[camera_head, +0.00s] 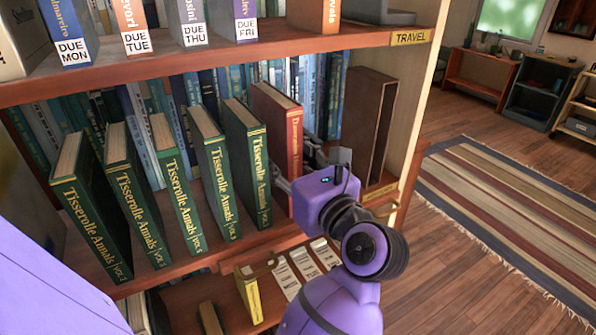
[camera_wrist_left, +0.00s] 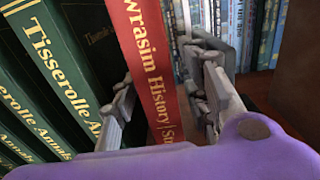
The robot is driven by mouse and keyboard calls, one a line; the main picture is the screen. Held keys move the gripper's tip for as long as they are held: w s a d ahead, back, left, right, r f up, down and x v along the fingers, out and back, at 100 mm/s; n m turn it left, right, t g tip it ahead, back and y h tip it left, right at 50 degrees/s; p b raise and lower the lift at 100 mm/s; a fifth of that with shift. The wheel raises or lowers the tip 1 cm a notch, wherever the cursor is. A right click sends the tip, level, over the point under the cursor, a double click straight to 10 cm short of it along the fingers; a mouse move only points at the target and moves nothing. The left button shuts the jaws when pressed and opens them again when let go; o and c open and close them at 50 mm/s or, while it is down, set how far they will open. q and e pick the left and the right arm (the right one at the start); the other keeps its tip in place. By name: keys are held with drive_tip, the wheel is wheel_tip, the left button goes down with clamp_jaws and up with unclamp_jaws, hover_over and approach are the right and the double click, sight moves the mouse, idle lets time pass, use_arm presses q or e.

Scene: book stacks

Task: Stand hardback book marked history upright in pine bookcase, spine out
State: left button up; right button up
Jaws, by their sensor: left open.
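The red history book (camera_head: 293,143) stands upright in the pine bookcase (camera_head: 417,90), spine out, on the middle shelf. It is right of the row of green Tisserolle Annals volumes (camera_head: 212,185). My left gripper (camera_head: 306,172) is at the book, with its fingers partly hidden in the head view. In the left wrist view the open gripper (camera_wrist_left: 165,100) has one finger on each side of the red book (camera_wrist_left: 152,60). The left finger is close to the spine's edge, and a gap shows on the right. My right gripper is not in view.
A brown open-fronted case (camera_head: 369,125) stands right of the red book, with a gap between. Bluish books line the back. Upper-shelf books carry DUE labels. Below are a yellow book (camera_head: 248,296) and several label cards (camera_head: 300,264). A striped rug (camera_head: 500,205) lies right.

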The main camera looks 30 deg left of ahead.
use_arm(q)
drive_tip(key=v, duration=0.1)
drive_tip(key=b+v, duration=0.1)
drive_tip(key=v, duration=0.3)
drive_tip(key=shift+f, duration=0.35)
drive_tip(key=b, duration=0.2)
approach(296, 173)
drive_tip(key=a, duration=0.1)
drive_tip(key=shift+w+a+r, duration=0.2)
drive_tip(key=shift+w+r, duration=0.1)
drive_tip(key=shift+r, duration=0.1)
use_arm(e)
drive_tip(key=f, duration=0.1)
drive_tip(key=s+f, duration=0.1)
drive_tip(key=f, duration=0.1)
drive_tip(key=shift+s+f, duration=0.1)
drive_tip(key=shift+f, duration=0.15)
use_arm(q)
drive_tip(key=shift+f, duration=0.1)
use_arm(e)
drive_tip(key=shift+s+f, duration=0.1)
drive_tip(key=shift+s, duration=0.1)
